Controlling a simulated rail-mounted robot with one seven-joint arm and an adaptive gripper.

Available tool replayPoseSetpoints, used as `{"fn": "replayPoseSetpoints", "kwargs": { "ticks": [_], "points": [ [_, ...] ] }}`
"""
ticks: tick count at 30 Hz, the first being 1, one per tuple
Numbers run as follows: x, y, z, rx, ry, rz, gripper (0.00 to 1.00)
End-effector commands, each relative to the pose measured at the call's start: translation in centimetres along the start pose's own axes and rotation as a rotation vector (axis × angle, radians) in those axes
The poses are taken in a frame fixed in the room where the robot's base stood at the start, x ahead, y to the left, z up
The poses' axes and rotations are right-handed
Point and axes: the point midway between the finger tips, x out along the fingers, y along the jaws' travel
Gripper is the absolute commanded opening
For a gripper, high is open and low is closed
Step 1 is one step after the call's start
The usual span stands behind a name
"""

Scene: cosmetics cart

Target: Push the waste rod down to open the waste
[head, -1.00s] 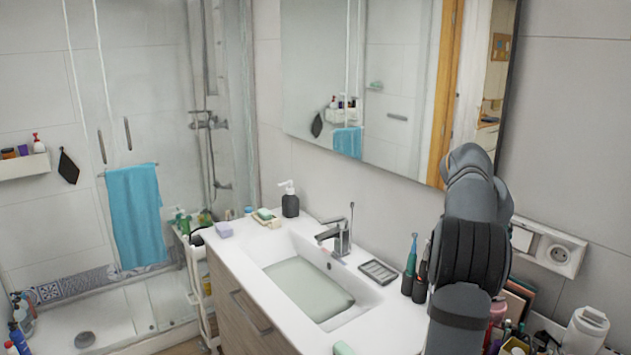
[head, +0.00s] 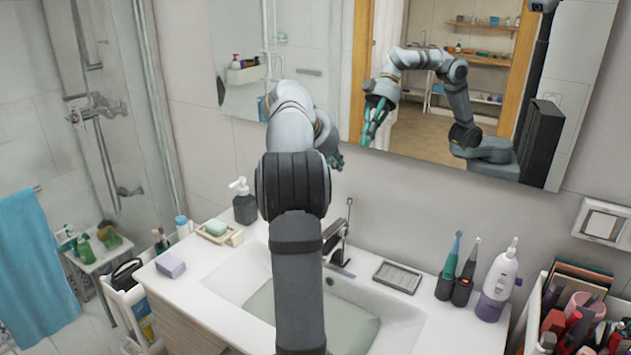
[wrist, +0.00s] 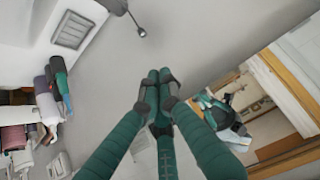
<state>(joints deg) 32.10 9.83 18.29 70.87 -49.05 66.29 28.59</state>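The waste rod (head: 348,220) is a thin upright metal rod with a small knob on top, standing behind the faucet (head: 335,245). In the wrist view the rod's knob (wrist: 140,32) shows at upper left of the fingertips, apart from them. My gripper (wrist: 159,76) has green fingers with dark tips brought together, and nothing shows between them. In the head view my gripper (head: 335,160) is mostly hidden behind my arm, higher than the rod's knob. The sink basin (head: 400,312) holds greyish water; my arm hides part of it and of the faucet.
A black soap dispenser (head: 244,207) stands left of the faucet. A soap tray (head: 397,276) and electric toothbrushes (head: 447,280) stand to the right. The mirror (head: 450,200) hangs on the wall behind and reflects my arm. Air above the basin's right part is clear.

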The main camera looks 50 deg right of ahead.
Motion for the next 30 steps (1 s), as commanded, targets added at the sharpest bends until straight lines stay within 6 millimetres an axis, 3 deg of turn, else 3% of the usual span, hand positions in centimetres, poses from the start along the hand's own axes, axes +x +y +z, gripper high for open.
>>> {"fn": "replayPoseSetpoints", "kwargs": {
  "ticks": [17, 23, 30],
  "points": [
    [0.3, 0.0, 0.0, 0.0, -0.001, 0.001, 0.0],
    [2.7, 0.1, 0.0, -0.001, -0.003, 0.003, 0.0],
    [7.7, 0.1, 0.0, -0.001, -0.006, 0.003, 0.0]
  ]
}}
